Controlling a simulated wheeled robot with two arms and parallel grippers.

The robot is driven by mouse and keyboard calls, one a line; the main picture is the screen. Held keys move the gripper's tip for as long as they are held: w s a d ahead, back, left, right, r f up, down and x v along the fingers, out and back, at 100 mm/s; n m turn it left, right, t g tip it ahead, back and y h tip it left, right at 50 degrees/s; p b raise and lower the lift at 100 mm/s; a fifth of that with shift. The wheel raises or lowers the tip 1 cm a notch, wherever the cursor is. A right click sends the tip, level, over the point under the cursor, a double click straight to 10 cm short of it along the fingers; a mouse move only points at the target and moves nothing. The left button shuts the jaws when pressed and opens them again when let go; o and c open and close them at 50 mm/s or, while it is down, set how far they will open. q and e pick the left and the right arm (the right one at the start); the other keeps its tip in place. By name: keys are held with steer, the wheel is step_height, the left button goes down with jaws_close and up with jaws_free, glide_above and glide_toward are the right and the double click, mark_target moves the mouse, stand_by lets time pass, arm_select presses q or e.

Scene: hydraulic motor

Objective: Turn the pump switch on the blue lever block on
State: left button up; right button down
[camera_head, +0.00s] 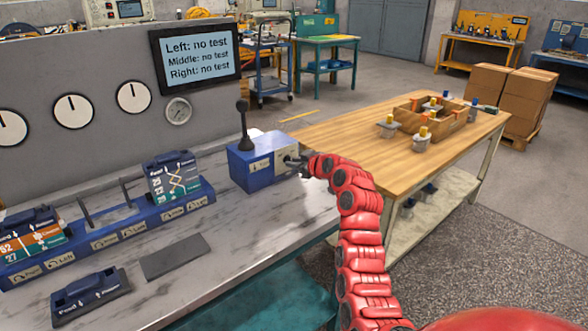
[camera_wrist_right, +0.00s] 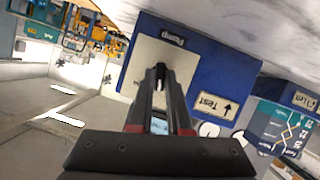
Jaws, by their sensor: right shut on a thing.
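The blue lever block (camera_head: 251,172) stands on the marble-look bench, with an upright black lever (camera_head: 243,125) on top. Its right face meets my right gripper (camera_head: 298,160), whose red arm comes in from the lower right. In the right wrist view the block (camera_wrist_right: 215,68) appears upside down, with a "Pump" label (camera_wrist_right: 174,38) and a "Test" label (camera_wrist_right: 214,104). My right gripper (camera_wrist_right: 160,72) has its fingers close together against the light panel under the "Pump" label. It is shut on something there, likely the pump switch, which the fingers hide. My left gripper is not in view.
A blue rack (camera_head: 130,225) with module cards is left of the block. A loose module (camera_head: 90,297) and a grey plate (camera_head: 175,256) lie in front. A screen (camera_head: 195,55) reads "no test" three times. A wooden table (camera_head: 350,130) stands to the right.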

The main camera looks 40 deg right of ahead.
steer(key=shift+d+m+y, duration=0.15)
steer(key=shift+m+y, duration=0.45)
steer(key=shift+m, duration=0.3)
steer(key=shift+m+y, duration=0.7)
steer(key=shift+m, duration=0.2)
steer(key=shift+d+f+m+y+b, duration=0.15)
steer(key=shift+m+y+b, duration=0.2)
steer(key=shift+m+y, duration=0.4)
steer(key=shift+m+y+b, duration=0.45)
steer(key=shift+m+b, duration=0.1)
steer(key=shift+m, duration=0.6)
steer(key=shift+m+y, duration=0.3)
steer(key=c, duration=0.9)
jaws_free()
steer(key=shift+o, duration=0.2)
